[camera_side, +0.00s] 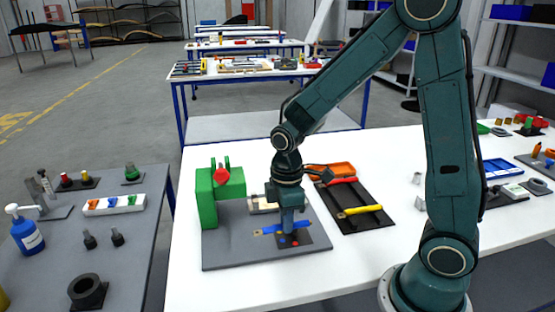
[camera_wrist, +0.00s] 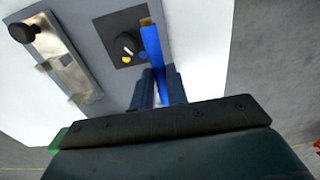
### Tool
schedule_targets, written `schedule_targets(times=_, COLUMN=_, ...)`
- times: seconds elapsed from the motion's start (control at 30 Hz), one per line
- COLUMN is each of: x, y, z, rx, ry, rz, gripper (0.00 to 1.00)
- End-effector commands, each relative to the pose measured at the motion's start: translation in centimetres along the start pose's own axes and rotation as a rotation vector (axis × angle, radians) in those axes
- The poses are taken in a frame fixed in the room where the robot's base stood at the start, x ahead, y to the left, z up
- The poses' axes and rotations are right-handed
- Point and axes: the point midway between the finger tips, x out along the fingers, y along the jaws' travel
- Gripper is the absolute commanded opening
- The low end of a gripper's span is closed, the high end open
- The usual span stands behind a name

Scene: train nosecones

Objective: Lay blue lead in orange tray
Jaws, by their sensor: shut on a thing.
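The blue lead (camera_side: 268,230) is a flat bar with a yellowish tip, low over the grey base plate (camera_side: 225,254). My gripper (camera_side: 288,232) points down and is shut on it. In the wrist view the blue lead (camera_wrist: 151,46) sticks out from between the fingers (camera_wrist: 160,92), brass-coloured end outward. Its other end is hidden by the gripper. The orange tray (camera_side: 343,168) lies behind and right of my gripper, at the far end of a black mat, and looks empty where visible.
A red lead (camera_side: 342,182) and a yellow lead (camera_side: 361,210) lie on the black mat (camera_side: 350,225). A green stand (camera_side: 207,200) with a red part rises left of my gripper. A black square with a knob (camera_wrist: 128,48) sits beside the blue lead. White table is clear in front.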

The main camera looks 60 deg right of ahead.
Motion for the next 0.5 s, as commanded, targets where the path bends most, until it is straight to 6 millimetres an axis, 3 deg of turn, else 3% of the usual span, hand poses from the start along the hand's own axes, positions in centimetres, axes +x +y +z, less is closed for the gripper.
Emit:
schedule_targets(times=0.27, x=-0.4, y=5.3, z=0.4, rx=0.008, ry=0.000, rz=0.000, gripper=0.00)
schedule_targets(times=0.5, x=-0.9, y=12.6, z=2.6, rx=0.009, ry=0.000, rz=0.001, gripper=0.00)
